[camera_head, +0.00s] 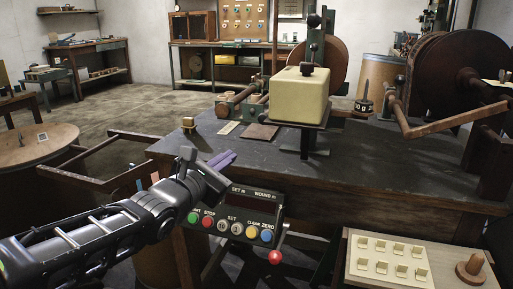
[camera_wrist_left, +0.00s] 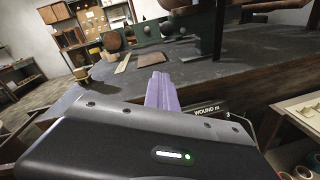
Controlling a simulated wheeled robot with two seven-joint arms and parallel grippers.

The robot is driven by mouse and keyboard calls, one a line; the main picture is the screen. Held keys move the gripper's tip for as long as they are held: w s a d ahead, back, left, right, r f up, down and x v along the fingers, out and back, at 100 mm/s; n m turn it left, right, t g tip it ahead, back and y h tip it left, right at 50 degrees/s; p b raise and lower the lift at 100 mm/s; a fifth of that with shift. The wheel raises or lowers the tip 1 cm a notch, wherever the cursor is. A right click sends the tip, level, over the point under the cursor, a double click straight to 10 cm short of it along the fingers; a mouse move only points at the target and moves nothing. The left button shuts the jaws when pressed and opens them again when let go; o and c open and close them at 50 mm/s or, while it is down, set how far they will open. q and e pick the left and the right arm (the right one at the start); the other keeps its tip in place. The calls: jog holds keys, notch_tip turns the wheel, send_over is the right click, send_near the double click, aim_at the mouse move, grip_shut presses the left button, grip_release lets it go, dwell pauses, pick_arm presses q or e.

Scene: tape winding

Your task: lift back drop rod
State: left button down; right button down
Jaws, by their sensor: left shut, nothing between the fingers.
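My left gripper (camera_head: 221,159) is at the front left edge of the dark bench, above the control box. Its purple fingers (camera_wrist_left: 161,90) are shut together with nothing between them. On the bench stands a winding machine with a cream block (camera_head: 300,95) and a black knob on top. A wooden roller (camera_head: 234,101) lies at its left and an upright brown rod (camera_head: 276,35) rises behind it. A wooden bar frame (camera_head: 445,126) sits at the right, by a large dark reel. I cannot tell which of these is the back drop rod. My right gripper is not in view.
The control box (camera_head: 240,207) has several coloured buttons and a red ball knob (camera_head: 275,257) below it. A pale tray (camera_head: 398,259) with small blocks is at the lower right. A small wooden piece (camera_head: 188,124) stands at the bench's left. The bench top's middle front is clear.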

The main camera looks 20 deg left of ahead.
aim_at(243, 162)
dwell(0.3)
pick_arm(q)
jog(key=w+b, duration=0.1)
jog(key=w, duration=0.1)
jog(key=w+d+b, duration=0.1)
jog(key=w+b, duration=0.1)
jog(key=w, duration=0.1)
jog(key=w+f+b, duration=0.1)
jog(key=w+b, duration=0.1)
jog(key=w, duration=0.1)
jog(key=shift+d+f, duration=0.1)
jog(key=shift+d, duration=0.05)
jog(key=shift+w+d+r+p, duration=0.25)
jog(key=shift+w+r, duration=0.15)
jog(key=shift+w, duration=0.15)
jog(key=shift+w+d+r+p, duration=0.15)
jog(key=shift+w+r+p, duration=0.1)
jog(key=shift+w+r, duration=0.25)
jog(key=shift+w+d+r+p, duration=0.1)
jog(key=shift+d+r+p, duration=0.15)
jog(key=shift+r+p, duration=0.3)
jog(key=shift+w+d+r+p, duration=0.1)
jog(key=shift+d+r+p, duration=0.1)
jog(key=shift+r+p, duration=0.35)
jog(key=shift+w+d+r+p, duration=0.15)
jog(key=shift+d+p, duration=0.1)
jog(key=shift+p, duration=0.3)
